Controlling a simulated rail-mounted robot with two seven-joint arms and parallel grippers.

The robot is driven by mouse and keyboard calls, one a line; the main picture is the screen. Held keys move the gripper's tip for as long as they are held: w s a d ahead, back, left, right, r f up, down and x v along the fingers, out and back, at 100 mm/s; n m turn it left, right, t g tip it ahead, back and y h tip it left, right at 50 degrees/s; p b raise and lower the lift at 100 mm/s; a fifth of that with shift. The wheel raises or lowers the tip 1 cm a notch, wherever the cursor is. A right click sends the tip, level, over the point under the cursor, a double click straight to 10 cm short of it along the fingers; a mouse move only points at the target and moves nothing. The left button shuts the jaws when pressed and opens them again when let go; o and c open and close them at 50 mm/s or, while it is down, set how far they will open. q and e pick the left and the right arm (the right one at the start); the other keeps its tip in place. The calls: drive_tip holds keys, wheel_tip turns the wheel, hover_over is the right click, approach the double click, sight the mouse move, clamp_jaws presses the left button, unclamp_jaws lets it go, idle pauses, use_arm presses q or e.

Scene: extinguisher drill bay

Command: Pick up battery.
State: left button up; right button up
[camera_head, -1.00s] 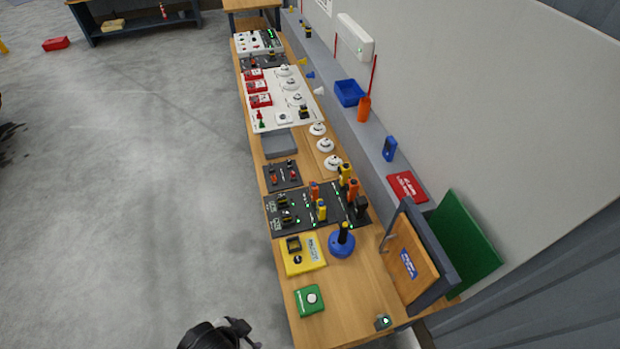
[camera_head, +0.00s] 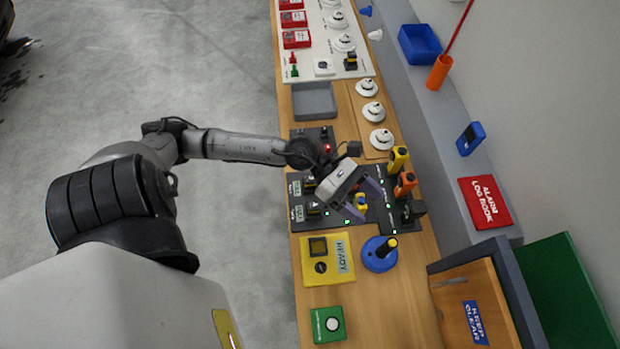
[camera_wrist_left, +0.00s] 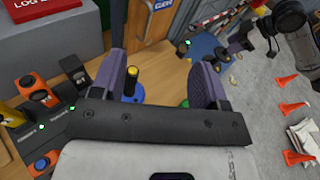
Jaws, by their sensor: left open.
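My left gripper (camera_head: 368,202) is open above the dark charging board (camera_head: 335,226), its purple fingers angled down to the right. A small yellow unit (camera_head: 361,201) shows between the fingers, partly covered by the gripper; I see no contact. An orange unit (camera_head: 405,184), a yellow-topped unit (camera_head: 398,158) and a black unit (camera_head: 414,211) stand at the board's right side. I cannot tell which piece is the battery. In the left wrist view, the open fingers (camera_wrist_left: 161,84) have a yellow-and-black handle beyond them. My right gripper (camera_wrist_left: 234,52) shows small there, its jaw state unclear.
A blue round base (camera_head: 380,254) with an upright handle, a yellow READY box (camera_head: 327,262) and a green button box (camera_head: 328,324) stand nearby. A tilted wooden panel (camera_head: 465,305) is at lower right. The front bench wood (camera_head: 390,310) is clear.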

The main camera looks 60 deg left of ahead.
use_arm(q)
drive_tip(key=s+a+f+m+g+y+b, duration=0.1)
drive_tip(key=a+f+m+g+y+b, duration=0.1)
drive_tip(key=a+f+m+g+y, duration=0.5)
drive_tip(key=m+y+b, duration=0.3)
drive_tip(key=y, duration=0.4)
hover_over(310, 182)
drive_tip(key=a, duration=0.2)
wheel_tip(310, 182, down, 6)
drive_tip(key=f, duration=0.6)
drive_tip(key=shift+w+f, duration=0.4)
drive_tip(key=shift+f, duration=0.75)
drive_tip(key=f, duration=0.2)
drive_tip(key=f+p, duration=0.1)
drive_tip(key=f, duration=0.1)
drive_tip(key=shift+d+f, duration=0.2)
drive_tip(key=shift+f, duration=0.05)
drive_tip(key=shift+a+f, duration=0.1)
drive_tip(key=shift+f, duration=0.3)
use_arm(e)
wheel_tip(310, 182, down, 5)
drive_tip(key=shift+s+d+r, duration=0.1)
drive_tip(key=shift+d, duration=0.05)
use_arm(q)
drive_tip(key=shift+c, duration=0.3)
drive_tip(key=c, duration=1.1)
